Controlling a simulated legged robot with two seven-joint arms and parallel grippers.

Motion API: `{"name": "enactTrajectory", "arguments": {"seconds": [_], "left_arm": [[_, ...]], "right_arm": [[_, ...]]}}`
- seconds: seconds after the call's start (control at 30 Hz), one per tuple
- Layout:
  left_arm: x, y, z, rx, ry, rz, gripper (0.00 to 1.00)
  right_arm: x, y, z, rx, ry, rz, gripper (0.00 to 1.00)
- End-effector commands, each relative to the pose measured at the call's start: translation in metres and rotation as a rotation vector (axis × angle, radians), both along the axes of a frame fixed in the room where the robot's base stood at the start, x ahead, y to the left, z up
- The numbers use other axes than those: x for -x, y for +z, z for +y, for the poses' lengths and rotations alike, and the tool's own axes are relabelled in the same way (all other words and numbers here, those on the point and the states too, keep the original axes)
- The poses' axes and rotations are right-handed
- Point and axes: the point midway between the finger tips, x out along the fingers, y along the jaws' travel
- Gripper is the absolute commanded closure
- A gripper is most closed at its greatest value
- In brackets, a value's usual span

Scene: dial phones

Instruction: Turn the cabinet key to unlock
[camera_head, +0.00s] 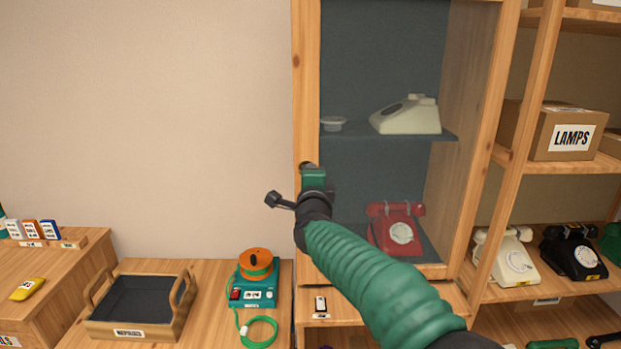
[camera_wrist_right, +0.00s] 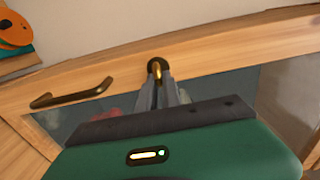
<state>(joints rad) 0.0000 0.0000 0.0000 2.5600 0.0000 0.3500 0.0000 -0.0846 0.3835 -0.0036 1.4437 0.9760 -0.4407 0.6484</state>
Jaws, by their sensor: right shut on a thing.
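The wooden cabinet (camera_head: 306,80) with a glass front stands in the middle of the head view. Its door frame (camera_wrist_right: 220,62) crosses the right wrist view. A brass key (camera_wrist_right: 155,70) sits at a dark round lock plate in that frame. My right gripper (camera_wrist_right: 158,80) is at the lock with its fingers shut on the key. In the head view my right gripper (camera_head: 308,172) is against the cabinet's left door frame and hides the key and lock. I cannot tell how far the key is turned. My left gripper is not in view.
A dark door handle (camera_wrist_right: 70,93) is beside the lock. Inside the cabinet are a cream phone (camera_head: 408,115) and a red phone (camera_head: 397,228). A tray (camera_head: 140,305) and a teal device with an orange reel (camera_head: 256,262) stand left. Shelves with phones are right.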

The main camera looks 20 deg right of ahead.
Motion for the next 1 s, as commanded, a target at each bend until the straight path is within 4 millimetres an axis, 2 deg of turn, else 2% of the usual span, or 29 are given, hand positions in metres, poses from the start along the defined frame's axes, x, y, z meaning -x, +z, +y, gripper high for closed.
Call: {"name": "enactTrajectory", "arguments": {"seconds": [0.43, 0.47, 0.6, 0.9, 1.0], "left_arm": [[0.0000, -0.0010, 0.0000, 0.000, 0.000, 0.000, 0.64], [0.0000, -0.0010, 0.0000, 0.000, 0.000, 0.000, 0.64], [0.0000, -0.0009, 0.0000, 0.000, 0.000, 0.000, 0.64], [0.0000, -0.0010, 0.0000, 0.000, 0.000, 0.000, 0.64], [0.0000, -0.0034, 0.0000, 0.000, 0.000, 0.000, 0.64]], "right_arm": [[-0.0005, -0.0041, -0.0013, -0.012, -0.002, 0.003, 1.00], [-0.0005, -0.0042, -0.0013, -0.012, -0.002, 0.003, 0.89], [-0.0003, -0.0032, -0.0010, -0.011, -0.002, 0.002, 0.70], [0.0010, -0.0015, -0.0001, -0.010, -0.001, -0.001, 0.69], [0.0084, -0.0015, 0.0022, -0.010, 0.000, -0.001, 0.69]]}}
